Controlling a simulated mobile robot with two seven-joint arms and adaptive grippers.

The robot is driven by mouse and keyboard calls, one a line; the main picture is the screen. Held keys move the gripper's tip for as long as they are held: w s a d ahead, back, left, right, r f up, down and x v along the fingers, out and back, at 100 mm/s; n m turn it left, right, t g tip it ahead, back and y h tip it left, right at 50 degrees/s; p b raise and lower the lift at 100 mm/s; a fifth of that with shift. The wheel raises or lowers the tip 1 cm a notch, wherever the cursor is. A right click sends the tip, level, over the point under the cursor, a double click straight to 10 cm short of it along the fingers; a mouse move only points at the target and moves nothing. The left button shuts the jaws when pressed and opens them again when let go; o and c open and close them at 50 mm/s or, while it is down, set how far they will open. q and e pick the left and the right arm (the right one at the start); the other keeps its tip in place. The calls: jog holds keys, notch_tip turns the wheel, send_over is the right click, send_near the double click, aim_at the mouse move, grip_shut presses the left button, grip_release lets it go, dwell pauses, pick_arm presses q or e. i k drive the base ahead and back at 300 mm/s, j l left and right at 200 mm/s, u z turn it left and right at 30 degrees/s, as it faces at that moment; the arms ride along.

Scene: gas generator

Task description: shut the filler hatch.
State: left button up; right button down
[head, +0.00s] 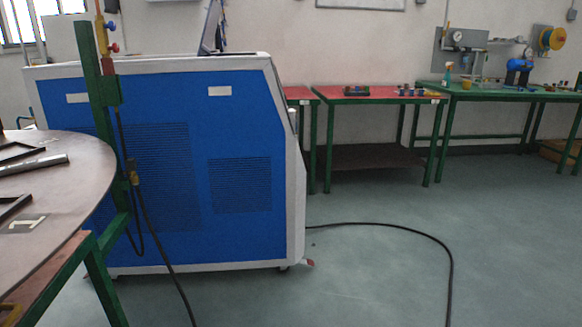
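A large blue and white machine (245,135), which looks like the gas generator, stands left of the middle in the head view. It has dark vent grilles on its blue side. A thin tilted panel (210,28) stands up from its top. It may be the open filler hatch, but I cannot tell for sure from here. The top surface of the machine is seen nearly edge-on, so any filler opening is hidden. Neither of my grippers shows.
A round table (85,160) with metal pieces is at the near left, beside a green post (98,90) with hoses. A black cable (420,235) lies on the floor at right. Red (375,91) and green (500,95) workbenches line the back wall. The right floor is otherwise open.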

aim_at(213, 10)
jog(key=i+l, duration=0.15)
jog(key=i, duration=0.3)
jog(key=i+l, duration=0.1)
jog(key=i, duration=0.4)
jog(key=i+l+u, duration=0.1)
jog(key=i, duration=0.35)
jog(key=i+l+u, duration=0.1)
jog(key=u, duration=0.3)
jog(key=l+u, duration=0.2)
jog(key=u, duration=0.15)
jog(key=i+l+u, duration=0.1)
jog(key=u, duration=0.3)
jog(key=l+u, duration=0.4)
jog(key=j, duration=0.1)
